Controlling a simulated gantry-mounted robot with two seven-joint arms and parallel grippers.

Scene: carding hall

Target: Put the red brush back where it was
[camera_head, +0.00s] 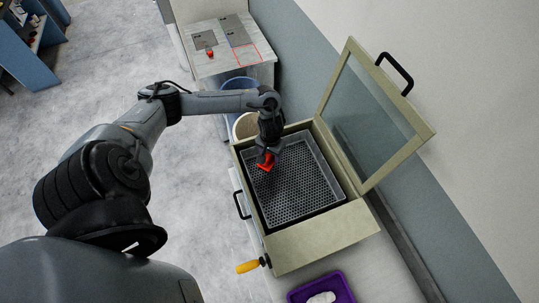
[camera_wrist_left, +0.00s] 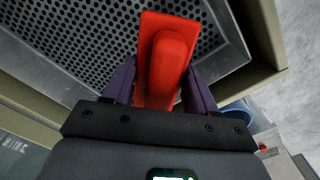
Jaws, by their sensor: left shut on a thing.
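The red brush (camera_head: 266,162) is in my left gripper (camera_head: 266,153), over the far left part of the perforated tray inside the open box. In the left wrist view the brush (camera_wrist_left: 168,58) stands between the two fingers of my left gripper (camera_wrist_left: 160,88), which are shut on it. The perforated metal tray (camera_wrist_left: 236,58) lies beyond it. I cannot tell whether the brush touches the tray. A grey table (camera_head: 215,68) at the back has a red-outlined rectangle and grey panels on its top. My right gripper is not in view.
The box (camera_head: 322,240) has a glass lid (camera_head: 365,120) raised on the right. A small red object (camera_head: 210,54) sits on the back table. A blue bin (camera_head: 238,84) and a round tan container stand between table and box. A purple tray (camera_head: 323,289) holds something white.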

